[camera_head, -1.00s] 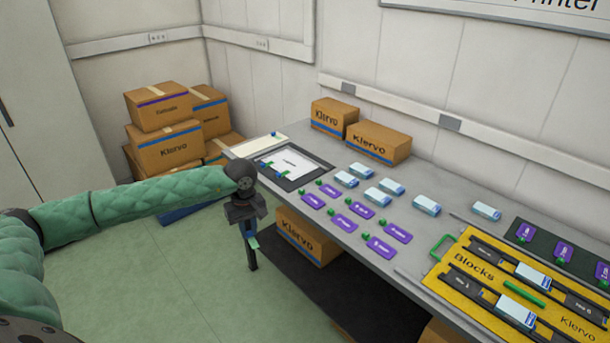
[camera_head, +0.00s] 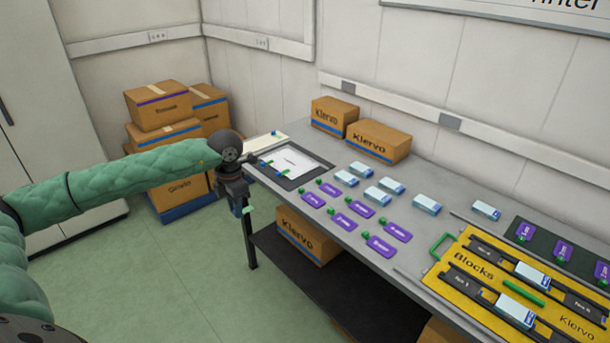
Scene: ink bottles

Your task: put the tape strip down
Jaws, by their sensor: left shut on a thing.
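My left gripper (camera_head: 240,208) is near the left end of the grey table (camera_head: 345,225), in front of its edge, pointing down. The strip is small here and partly hidden by the gripper. On the table just behind it lies a dark mat with a white sheet (camera_head: 290,163), with small blue and green pieces at its left side. A cream board (camera_head: 262,144) with a blue piece lies farther left. My right gripper is not in view.
Several purple cards with green knobs (camera_head: 343,221) and several light blue-white blocks (camera_head: 427,204) lie mid-table. A yellow Blocks tray (camera_head: 470,270) is at the right. Cardboard boxes (camera_head: 378,141) stand at the table's back; others are stacked on the floor.

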